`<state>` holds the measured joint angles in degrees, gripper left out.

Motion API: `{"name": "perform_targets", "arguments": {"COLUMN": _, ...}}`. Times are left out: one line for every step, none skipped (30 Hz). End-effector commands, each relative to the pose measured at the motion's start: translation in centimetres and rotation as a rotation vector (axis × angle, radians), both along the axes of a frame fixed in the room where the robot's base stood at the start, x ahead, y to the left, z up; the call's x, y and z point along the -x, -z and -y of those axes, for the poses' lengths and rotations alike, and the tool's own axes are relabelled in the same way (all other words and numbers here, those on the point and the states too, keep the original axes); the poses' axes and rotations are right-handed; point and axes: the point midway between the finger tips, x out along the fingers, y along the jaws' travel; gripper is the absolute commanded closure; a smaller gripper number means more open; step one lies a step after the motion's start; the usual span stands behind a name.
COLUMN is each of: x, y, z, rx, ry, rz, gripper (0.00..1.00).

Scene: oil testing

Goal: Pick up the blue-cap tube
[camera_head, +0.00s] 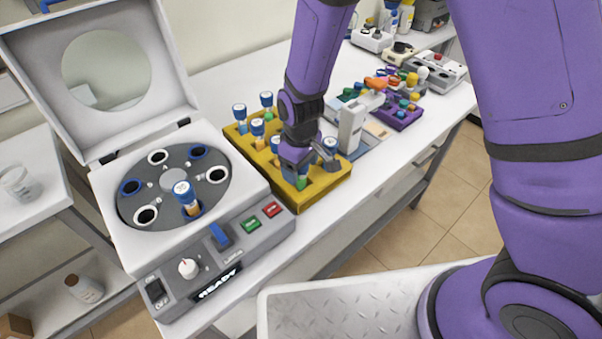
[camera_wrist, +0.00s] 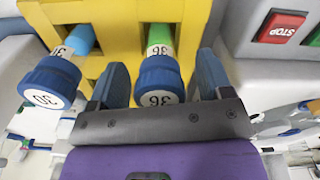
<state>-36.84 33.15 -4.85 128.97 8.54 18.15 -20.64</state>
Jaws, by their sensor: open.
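My gripper (camera_head: 298,163) points down over the yellow rack (camera_head: 318,190), its jaws open. In the wrist view its two fingers (camera_wrist: 160,82) stand on either side of a blue-cap tube (camera_wrist: 158,72) with a green body and a numbered cap. I cannot tell whether the fingers touch it. Another blue-cap tube (camera_wrist: 50,85) with a light blue body is just outside the left finger. More blue-cap tubes stand upright in the rack, such as one at its back (camera_head: 266,98) and one at its left (camera_head: 239,110). The gripper partly hides the rack's middle in the head view.
A centrifuge (camera_head: 250,250) with its lid (camera_head: 105,70) raised is left of the rack; a blue-cap tube (camera_head: 185,192) stands in its rotor. A white and grey device (camera_head: 350,125) is close right of the rack. A purple rack (camera_head: 405,117) with colourful items lies farther right.

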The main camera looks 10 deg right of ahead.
Motion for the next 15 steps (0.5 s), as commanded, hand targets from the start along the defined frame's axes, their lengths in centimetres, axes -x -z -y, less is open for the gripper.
{"name": "perform_targets", "arguments": {"x": -0.01, "y": -0.01, "z": -0.01, "rx": 0.0, "ry": 0.0, "rz": 0.0, "gripper": 0.27}}
{"name": "perform_targets", "arguments": {"x": -0.01, "y": -0.01, "z": -0.01, "rx": 0.0, "ry": 0.0, "rz": 0.0, "gripper": 0.32}}
{"name": "perform_targets", "arguments": {"x": 0.0, "y": -0.02, "z": 0.0, "rx": 0.0, "ry": 0.0, "rz": 0.0, "gripper": 0.41}}
{"name": "perform_targets", "arguments": {"x": -0.01, "y": -0.02, "z": -0.01, "rx": 0.0, "ry": 0.0, "rz": 0.0, "gripper": 0.48}}
{"name": "perform_targets", "arguments": {"x": -0.01, "y": -0.02, "z": -0.01, "rx": 0.0, "ry": 0.0, "rz": 0.0, "gripper": 0.55}}
{"name": "perform_targets", "arguments": {"x": -0.01, "y": -0.02, "z": -0.01, "rx": 0.0, "ry": 0.0, "rz": 0.0, "gripper": 0.64}}
{"name": "perform_targets", "arguments": {"x": 0.0, "y": -0.02, "z": 0.0, "rx": 0.0, "ry": 0.0, "rz": 0.0, "gripper": 0.71}}
{"name": "perform_targets", "arguments": {"x": -0.01, "y": -0.02, "z": -0.01, "rx": 0.0, "ry": 0.0, "rz": 0.0, "gripper": 0.78}}
{"name": "perform_targets", "arguments": {"x": 0.0, "y": -0.02, "z": 0.0, "rx": 0.0, "ry": 0.0, "rz": 0.0, "gripper": 0.82}}
{"name": "perform_targets", "arguments": {"x": -0.01, "y": -0.03, "z": -0.01, "rx": 0.0, "ry": 0.0, "rz": 0.0, "gripper": 0.82}}
{"name": "perform_targets", "arguments": {"x": -0.01, "y": -0.03, "z": -0.01, "rx": 0.0, "ry": 0.0, "rz": 0.0, "gripper": 0.82}}
{"name": "perform_targets", "arguments": {"x": -0.01, "y": -0.03, "z": -0.01, "rx": 0.0, "ry": 0.0, "rz": 0.0, "gripper": 0.82}}
{"name": "perform_targets", "arguments": {"x": -0.01, "y": -0.03, "z": -0.01, "rx": 0.0, "ry": 0.0, "rz": 0.0, "gripper": 0.82}}
{"name": "perform_targets", "arguments": {"x": -0.01, "y": -0.03, "z": -0.01, "rx": 0.0, "ry": 0.0, "rz": 0.0, "gripper": 0.82}}
{"name": "perform_targets", "arguments": {"x": -0.01, "y": -0.04, "z": -0.01, "rx": 0.0, "ry": 0.0, "rz": 0.0, "gripper": 0.82}}
